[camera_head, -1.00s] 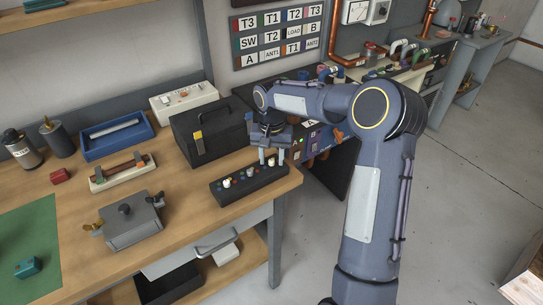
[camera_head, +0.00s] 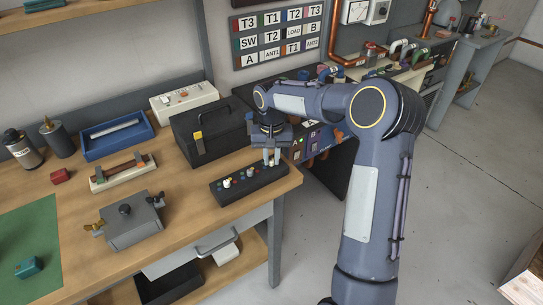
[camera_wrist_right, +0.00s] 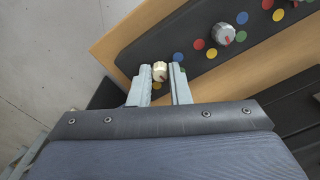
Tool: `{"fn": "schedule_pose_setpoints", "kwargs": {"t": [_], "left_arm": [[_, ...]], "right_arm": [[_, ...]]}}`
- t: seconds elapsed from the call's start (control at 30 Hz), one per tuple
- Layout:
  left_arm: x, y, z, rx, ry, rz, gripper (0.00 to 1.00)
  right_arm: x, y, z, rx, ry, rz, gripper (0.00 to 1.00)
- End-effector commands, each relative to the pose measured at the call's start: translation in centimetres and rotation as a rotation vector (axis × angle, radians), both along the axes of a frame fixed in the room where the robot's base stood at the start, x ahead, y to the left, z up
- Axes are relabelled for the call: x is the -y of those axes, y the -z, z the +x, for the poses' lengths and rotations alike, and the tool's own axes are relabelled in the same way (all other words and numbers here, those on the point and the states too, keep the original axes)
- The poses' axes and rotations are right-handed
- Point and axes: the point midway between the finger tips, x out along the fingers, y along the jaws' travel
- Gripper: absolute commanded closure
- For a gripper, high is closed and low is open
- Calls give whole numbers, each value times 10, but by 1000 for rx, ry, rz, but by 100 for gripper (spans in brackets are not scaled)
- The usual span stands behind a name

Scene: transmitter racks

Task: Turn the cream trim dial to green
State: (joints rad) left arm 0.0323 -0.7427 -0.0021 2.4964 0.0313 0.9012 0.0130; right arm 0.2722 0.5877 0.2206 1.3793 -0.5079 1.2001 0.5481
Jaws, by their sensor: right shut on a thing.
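The cream trim dial (camera_wrist_right: 160,72) is a small knob with a red mark, at the right end of a black panel (camera_head: 240,186). In the right wrist view its mark points to the lower right. My right gripper (camera_head: 272,160) points down over this end of the panel. It is shut on the cream dial, with one finger (camera_wrist_right: 178,84) on each side. A blue dot (camera_wrist_right: 179,57) and a yellow dot (camera_wrist_right: 157,86) show near the dial. My left gripper is not in view.
A grey dial (camera_wrist_right: 223,33) with its own coloured dots sits beside the cream one. A black case (camera_head: 207,136) stands behind the panel. A grey box (camera_head: 130,221) and a blue tray (camera_head: 117,138) lie further left. The bench edge is close by on the right.

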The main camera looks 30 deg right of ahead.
Motion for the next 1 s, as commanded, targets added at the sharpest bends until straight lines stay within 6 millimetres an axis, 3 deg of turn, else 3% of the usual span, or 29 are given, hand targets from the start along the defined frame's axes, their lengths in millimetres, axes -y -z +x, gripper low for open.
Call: {"fn": "schedule_pose_setpoints", "kwargs": {"t": [0.6, 1.0], "left_arm": [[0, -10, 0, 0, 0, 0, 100], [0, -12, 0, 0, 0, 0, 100]], "right_arm": [[1, -1, 0, 1, -487, 0, 100], [1, -1, 0, 1, -627, 0, 100]]}}
